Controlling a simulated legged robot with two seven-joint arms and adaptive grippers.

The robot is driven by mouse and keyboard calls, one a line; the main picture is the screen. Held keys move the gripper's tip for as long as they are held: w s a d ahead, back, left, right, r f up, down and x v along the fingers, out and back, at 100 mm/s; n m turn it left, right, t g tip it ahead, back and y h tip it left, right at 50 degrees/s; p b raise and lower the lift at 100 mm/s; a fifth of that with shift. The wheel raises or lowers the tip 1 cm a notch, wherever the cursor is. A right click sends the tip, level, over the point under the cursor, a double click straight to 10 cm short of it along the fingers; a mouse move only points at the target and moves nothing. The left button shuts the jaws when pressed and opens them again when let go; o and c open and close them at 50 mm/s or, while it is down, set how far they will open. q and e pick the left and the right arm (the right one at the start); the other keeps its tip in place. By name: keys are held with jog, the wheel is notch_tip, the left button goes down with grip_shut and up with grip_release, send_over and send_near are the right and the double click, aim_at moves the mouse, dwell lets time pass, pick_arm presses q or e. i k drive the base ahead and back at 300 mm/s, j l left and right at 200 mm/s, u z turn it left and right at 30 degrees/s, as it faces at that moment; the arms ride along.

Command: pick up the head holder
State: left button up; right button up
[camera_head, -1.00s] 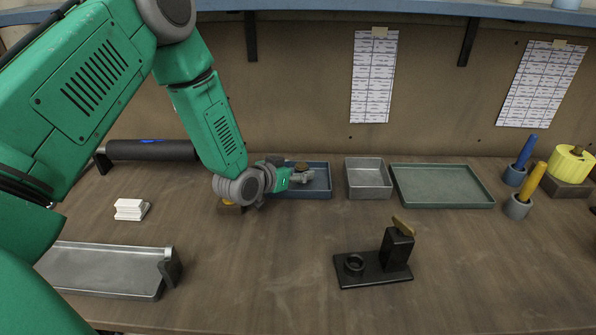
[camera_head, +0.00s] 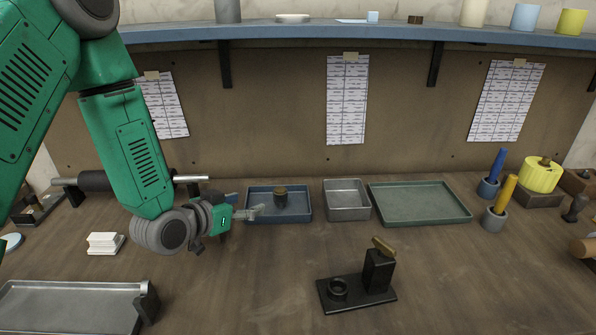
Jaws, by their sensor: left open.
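A small dark cylinder with a brownish top (camera_head: 280,197) stands upright in the blue tray (camera_head: 299,215). A black stand (camera_head: 357,290) with a ring and an upright block holding a brass-coloured piece sits at front centre. I cannot tell for certain which of these is the head holder. My left gripper (camera_head: 249,213) is open and empty, its fingers pointing right at the blue tray's left edge, a little left of the dark cylinder. My right gripper is not in view.
A grey metal tray (camera_head: 347,212) and a green tray (camera_head: 420,216) stand right of the blue tray. Blue-handled (camera_head: 497,167) and yellow-handled (camera_head: 505,195) tools stand in cups farther right. A white block (camera_head: 104,244) and silver tray (camera_head: 68,304) are at left. The table's middle is clear.

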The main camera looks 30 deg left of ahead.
aim_at(371, 287)
jog(key=k+l, duration=0.8)
jog(key=l, duration=0.1)
